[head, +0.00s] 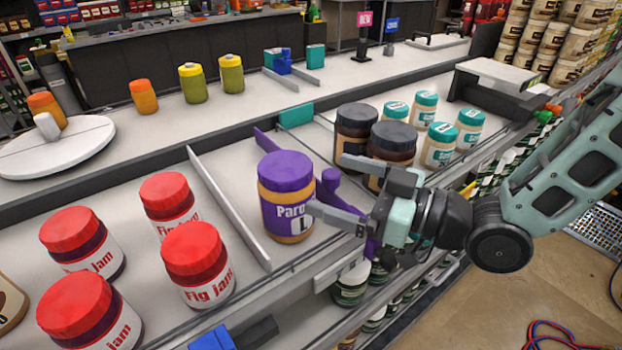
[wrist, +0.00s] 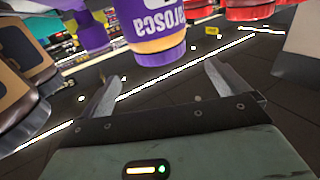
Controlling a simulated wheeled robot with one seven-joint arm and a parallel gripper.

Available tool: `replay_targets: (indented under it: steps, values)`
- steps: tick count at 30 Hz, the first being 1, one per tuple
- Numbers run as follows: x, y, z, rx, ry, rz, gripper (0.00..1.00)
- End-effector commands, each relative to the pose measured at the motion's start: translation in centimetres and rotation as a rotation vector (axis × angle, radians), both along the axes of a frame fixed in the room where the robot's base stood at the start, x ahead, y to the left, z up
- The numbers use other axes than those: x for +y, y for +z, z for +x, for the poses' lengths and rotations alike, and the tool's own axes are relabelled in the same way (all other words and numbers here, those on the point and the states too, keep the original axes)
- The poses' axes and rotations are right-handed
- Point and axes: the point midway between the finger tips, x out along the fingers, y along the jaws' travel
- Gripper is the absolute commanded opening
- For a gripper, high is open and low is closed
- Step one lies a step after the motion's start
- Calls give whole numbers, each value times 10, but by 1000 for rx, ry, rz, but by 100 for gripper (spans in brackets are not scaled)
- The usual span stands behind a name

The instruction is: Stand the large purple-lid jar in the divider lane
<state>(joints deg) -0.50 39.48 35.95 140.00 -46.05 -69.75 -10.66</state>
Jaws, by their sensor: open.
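The large purple-lid jar (head: 286,200) stands upright on the counter in the head view. It is between a grey divider (head: 228,208) on its left and a purple divider (head: 330,180) on its right. My gripper (head: 326,184) is open at the jar's right side, and its lower finger overlaps the jar's label edge in the picture. In the wrist view the jar (wrist: 155,45) is ahead of my open gripper (wrist: 158,78), beyond the fingertips, with nothing between the fingers. I cannot tell whether a finger touches the jar.
Several red-lid jam jars (head: 197,262) stand left of the grey divider. Dark-lid jars (head: 392,145) and teal-lid jars (head: 438,143) stand to the right. A teal block (head: 296,115) is at the lane's back.

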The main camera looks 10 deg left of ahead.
Motion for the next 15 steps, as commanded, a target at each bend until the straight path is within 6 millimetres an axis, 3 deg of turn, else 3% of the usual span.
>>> replay_targets:
  steps: [6, 15]
  values:
    - [-20, 0, -4, -1, -1, 1, 99]
    - [-21, -4, -5, 1, -6, -40, 99]
